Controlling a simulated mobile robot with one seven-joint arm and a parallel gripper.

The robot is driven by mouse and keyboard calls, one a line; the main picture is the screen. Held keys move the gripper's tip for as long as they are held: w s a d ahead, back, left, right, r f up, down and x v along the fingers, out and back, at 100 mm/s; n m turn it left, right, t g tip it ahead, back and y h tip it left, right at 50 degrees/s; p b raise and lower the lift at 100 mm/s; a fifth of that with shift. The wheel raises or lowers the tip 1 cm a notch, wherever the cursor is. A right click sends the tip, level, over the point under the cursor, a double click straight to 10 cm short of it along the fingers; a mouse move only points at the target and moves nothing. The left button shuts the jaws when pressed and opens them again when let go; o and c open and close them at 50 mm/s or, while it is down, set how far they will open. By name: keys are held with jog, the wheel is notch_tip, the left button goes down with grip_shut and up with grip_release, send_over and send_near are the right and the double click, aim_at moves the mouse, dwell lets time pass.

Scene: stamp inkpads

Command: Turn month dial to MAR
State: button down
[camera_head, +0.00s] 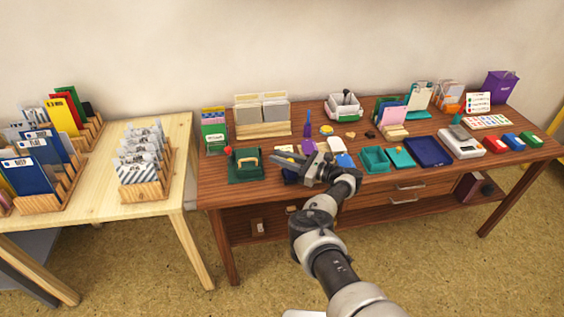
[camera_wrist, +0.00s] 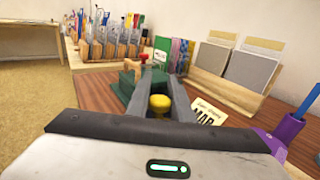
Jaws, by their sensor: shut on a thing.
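A green stamping device (camera_head: 247,175) with a brass-coloured handle stands near the left end of the brown table. It also shows beyond my fingers in the wrist view (camera_wrist: 128,84), with a red knob (camera_wrist: 143,57) on top. My gripper (camera_head: 277,157) reaches in from its right side. In the wrist view a yellow knob (camera_wrist: 159,103) sits between my two fingers, which are closed on it. I cannot read any marking on the knob.
A wooden rack with grey and cream cards (camera_head: 263,130) stands behind. Ink pads, including a teal one (camera_head: 376,158) and a navy one (camera_head: 428,152), lie to the right.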

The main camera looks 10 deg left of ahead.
jog(key=shift+s+f+n+g+b, duration=0.2)
jog(key=shift+n+g+b, duration=0.4)
jog(key=shift+g+b, duration=0.3)
jog(key=shift+a+r+g+y, duration=0.1)
jog(key=shift+r+g+y, duration=0.05)
jog(key=shift+g+y, duration=0.15)
jog(key=shift+r, duration=0.1)
jog(key=c, duration=1.6)
grip_release()
jog(key=shift+s+d, duration=0.1)
jog(key=shift+d, duration=0.1)
